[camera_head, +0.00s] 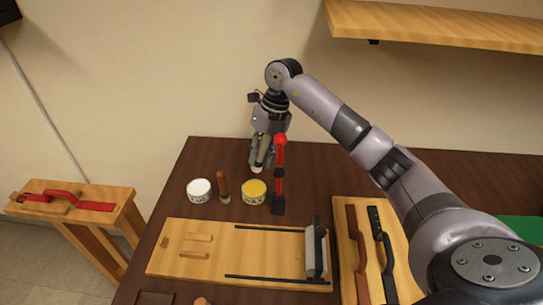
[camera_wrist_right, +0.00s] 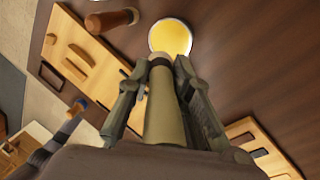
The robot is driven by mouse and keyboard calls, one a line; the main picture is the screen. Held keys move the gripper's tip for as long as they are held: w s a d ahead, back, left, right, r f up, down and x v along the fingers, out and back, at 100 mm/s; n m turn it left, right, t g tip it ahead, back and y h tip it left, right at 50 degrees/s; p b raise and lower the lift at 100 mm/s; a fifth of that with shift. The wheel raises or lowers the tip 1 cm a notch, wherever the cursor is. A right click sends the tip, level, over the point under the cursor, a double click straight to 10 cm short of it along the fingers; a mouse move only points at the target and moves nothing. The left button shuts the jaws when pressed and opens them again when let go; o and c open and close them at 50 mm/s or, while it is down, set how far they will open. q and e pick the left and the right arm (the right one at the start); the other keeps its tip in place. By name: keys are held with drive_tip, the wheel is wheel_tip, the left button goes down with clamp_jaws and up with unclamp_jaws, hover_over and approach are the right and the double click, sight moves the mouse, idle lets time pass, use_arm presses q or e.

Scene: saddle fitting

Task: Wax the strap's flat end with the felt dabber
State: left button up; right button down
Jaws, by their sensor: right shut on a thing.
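My right gripper (camera_head: 261,152) is shut on the felt dabber, a pale, cylinder-shaped tool (camera_wrist_right: 165,110) with a darker tip. In the head view the dabber's pale lower end (camera_head: 257,169) points down just behind the wax pot (camera_head: 254,199), a white pot of yellow wax. In the wrist view the tip is at the edge of the yellow wax (camera_wrist_right: 171,36); I cannot tell whether they touch. A brown strap (camera_head: 352,230) and a black strap (camera_head: 376,225) lie on the right board. I cannot tell which end is flat. My left gripper is not in view.
A white tub (camera_head: 199,191) and a brown handled tool (camera_head: 223,185) stand left of the wax. A red and black upright tool (camera_head: 280,165) stands close on the right. A wooden board (camera_head: 215,268) lies in front. A side bench (camera_head: 75,222) holds a red piece.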

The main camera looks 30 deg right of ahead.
sight(257, 169)
drive_tip(key=shift+w+a, duration=0.35)
drive_tip(key=shift+a, duration=0.05)
drive_tip(key=shift+a+f+y, duration=0.1)
drive_tip(key=shift+f+y, duration=0.05)
drive_tip(key=shift+y, duration=0.15)
drive_tip(key=shift+s+d+f+b, duration=0.1)
drive_tip(key=shift+d+f+b, duration=0.1)
drive_tip(key=shift+f+b, duration=0.65)
drive_tip(key=shift+f, duration=0.05)
wheel_tip(257, 169, down, 3)
drive_tip(key=shift+r+b, duration=0.1)
drive_tip(key=shift+b, duration=1)
drive_tip(key=shift+f+b, duration=0.5)
drive_tip(key=shift+f, duration=0.1)
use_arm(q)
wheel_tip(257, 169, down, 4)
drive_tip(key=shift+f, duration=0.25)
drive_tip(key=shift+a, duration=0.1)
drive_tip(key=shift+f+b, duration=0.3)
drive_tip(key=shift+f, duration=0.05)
use_arm(e)
drive_tip(key=shift+f, duration=0.6)
